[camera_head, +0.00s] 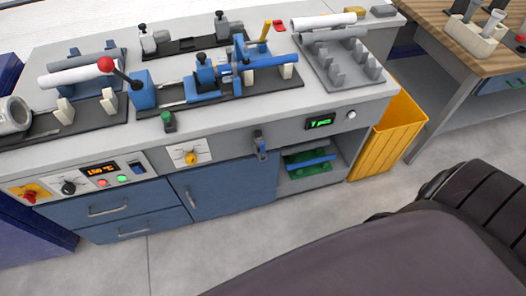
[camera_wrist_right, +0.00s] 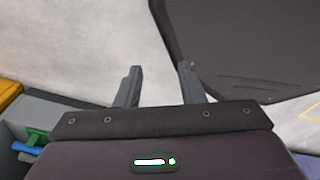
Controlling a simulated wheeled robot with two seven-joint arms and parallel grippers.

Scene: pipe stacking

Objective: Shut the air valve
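The workbench front panel (camera_head: 225,172) carries several controls, and none has a readable air-valve label. A yellow knob (camera_head: 191,156) sits on a white plate at the middle of the panel. A small blue-grey lever or handle (camera_head: 260,144) stands upright to its right. A red knob on a yellow plate (camera_head: 30,194) is at the far left end. My right gripper (camera_wrist_right: 158,70) is open and empty, its two dark fingers apart over pale floor, away from the panel. My left gripper is in neither view.
A pipe-clamping fixture (camera_head: 215,82) and a red-balled lever (camera_head: 107,65) are on the benchtop. A yellow bin (camera_head: 398,128) stands at the bench's right end and a wooden table (camera_head: 470,45) beyond it. Clear floor (camera_head: 250,225) lies before the bench.

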